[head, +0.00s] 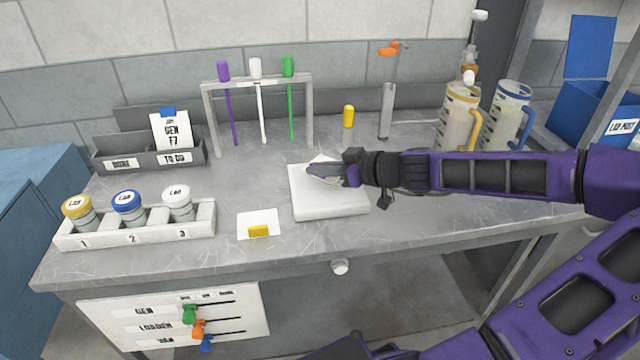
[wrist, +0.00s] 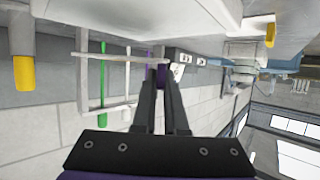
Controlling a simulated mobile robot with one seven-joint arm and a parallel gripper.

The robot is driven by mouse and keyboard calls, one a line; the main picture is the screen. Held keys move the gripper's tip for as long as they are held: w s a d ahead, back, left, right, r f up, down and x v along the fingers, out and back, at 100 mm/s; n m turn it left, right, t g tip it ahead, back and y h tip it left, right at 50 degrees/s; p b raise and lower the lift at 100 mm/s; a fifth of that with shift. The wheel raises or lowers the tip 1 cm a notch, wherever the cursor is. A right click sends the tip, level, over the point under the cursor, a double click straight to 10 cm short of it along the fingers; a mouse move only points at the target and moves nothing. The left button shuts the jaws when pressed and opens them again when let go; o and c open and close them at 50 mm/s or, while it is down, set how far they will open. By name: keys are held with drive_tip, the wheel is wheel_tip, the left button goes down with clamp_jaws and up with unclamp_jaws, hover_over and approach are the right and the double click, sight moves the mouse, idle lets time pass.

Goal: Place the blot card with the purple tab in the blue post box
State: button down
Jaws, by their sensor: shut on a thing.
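My gripper (head: 312,171) is shut just above the white pad (head: 330,205) in the middle of the bench. In the wrist view its fingers (wrist: 160,78) close on a purple tab. Whether the card touches the pad is unclear. The blue post box (head: 580,112) stands at the far right with its blue lid raised and a white label on its front.
A white card with a yellow tab (head: 258,231) lies left of the pad. A dipstick rack (head: 209,115) stands behind, and a grey card holder (head: 135,158) and jar tray (head: 140,232) at left. Two jugs (head: 459,115) stand between the pad and the post box.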

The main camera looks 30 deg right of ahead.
sight(320, 192)
drive_tip(key=shift+f+b, duration=0.3)
drive_tip(key=shift+f, duration=1.7)
drive_tip(key=shift+f, duration=0.15)
drive_tip(key=c, duration=1)
unclamp_jaws()
drive_tip(key=shift+o, duration=0.2)
